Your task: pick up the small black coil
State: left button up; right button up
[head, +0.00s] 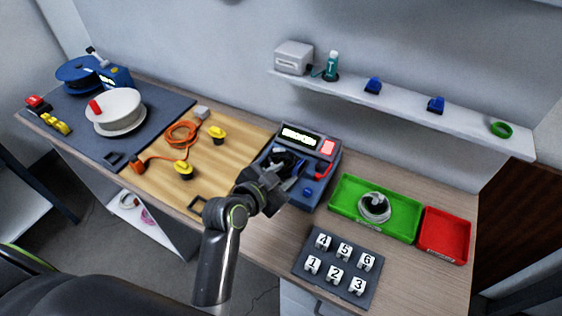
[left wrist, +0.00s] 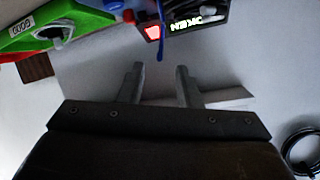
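In the left wrist view, a black coil (left wrist: 302,152) shows at the lower right edge, partly cut off and well to the side of the fingers. In the head view I cannot surely make out this coil; a coil with a dark middle (head: 374,207) lies in the green tray (head: 402,231). My left gripper (head: 282,172) is in front of the blue-grey tester (head: 318,181). In the left wrist view its two fingers (left wrist: 160,84) are apart with nothing between them. My right gripper is not in view.
A red tray (head: 443,248) stands right of the green one. A numbered block rack (head: 318,279) is in front. An orange cable (head: 182,135) and yellow-topped items lie on the wooden board (head: 228,152). A white spool (head: 115,128) is at the left. A wall shelf (head: 400,107) runs above.

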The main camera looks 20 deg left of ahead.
aim_at(297, 166)
pick_arm(q)
jog(key=p+x, duration=0.1)
jog(key=x, duration=0.4)
jog(key=shift+w+f, duration=0.1)
jog(key=shift+w, duration=0.1)
jog(key=shift+w+d+f, duration=0.1)
jog(key=shift+w+f, duration=0.05)
jog(key=shift+w, duration=0.15)
jog(key=shift+f+p+x, duration=0.15)
jog(key=shift+p+x, duration=0.25)
jog(key=shift+x, duration=0.7)
jog(key=shift+f+p+x, duration=0.15)
jog(key=shift+p+x, duration=0.25)
jog(key=shift+x, duration=0.7)
jog(key=shift+s, duration=0.1)
grip_shut()
